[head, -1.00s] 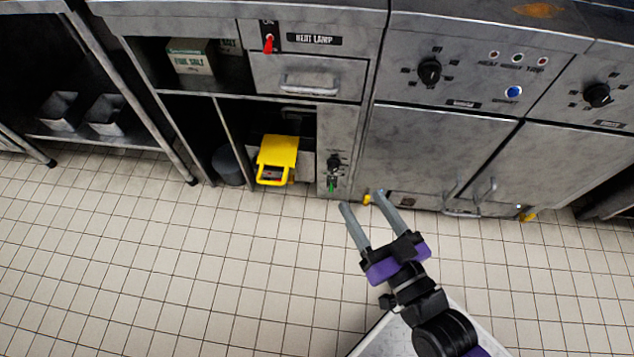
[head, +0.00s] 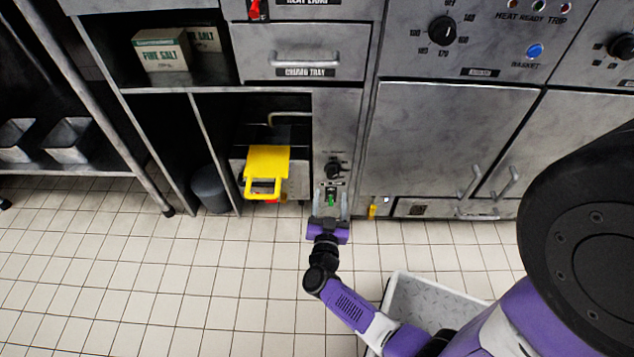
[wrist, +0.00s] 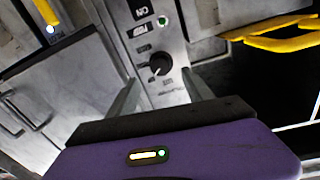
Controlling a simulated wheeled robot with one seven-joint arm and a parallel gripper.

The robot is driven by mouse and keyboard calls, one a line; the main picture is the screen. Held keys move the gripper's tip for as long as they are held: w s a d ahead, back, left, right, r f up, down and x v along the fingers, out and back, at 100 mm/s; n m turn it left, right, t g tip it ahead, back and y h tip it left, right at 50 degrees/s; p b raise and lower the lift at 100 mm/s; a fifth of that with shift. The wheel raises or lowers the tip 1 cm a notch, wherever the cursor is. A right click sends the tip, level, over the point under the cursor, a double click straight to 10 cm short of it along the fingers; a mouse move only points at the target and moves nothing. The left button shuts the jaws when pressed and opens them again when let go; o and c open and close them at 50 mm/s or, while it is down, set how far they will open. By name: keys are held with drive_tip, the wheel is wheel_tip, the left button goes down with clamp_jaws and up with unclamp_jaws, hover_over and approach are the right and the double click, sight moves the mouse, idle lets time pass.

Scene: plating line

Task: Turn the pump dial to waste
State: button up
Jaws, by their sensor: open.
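The pump dial (head: 333,168) is a small black knob on a narrow grey panel (head: 334,130) beside the open bay. In the wrist view the dial (wrist: 160,64) shows between and beyond the finger ends, with a pale mark on its lower left edge. The small labels around it are too blurred to read, so I cannot tell which one is waste. My gripper (head: 330,201) is open and empty, just below the dial in the head view. In the wrist view my gripper (wrist: 161,80) has a finger on either side of the dial, apparently not touching it.
A yellow handled part (head: 267,166) juts from the bay to the left. A yellow tag or valve (head: 373,209) is low on the right. Cabinet doors with handles (head: 469,182) stand further right.

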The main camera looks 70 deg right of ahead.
sight(332, 176)
drive_tip(key=b+x, duration=0.1)
drive_tip(key=x, duration=0.3)
drive_tip(key=b+x, duration=0.2)
drive_tip(key=x, duration=0.1)
drive_tip(key=shift+w+d+r, duration=0.15)
drive_tip(key=shift+d+r, duration=0.1)
drive_tip(key=shift+d, duration=0.15)
clamp_jaws()
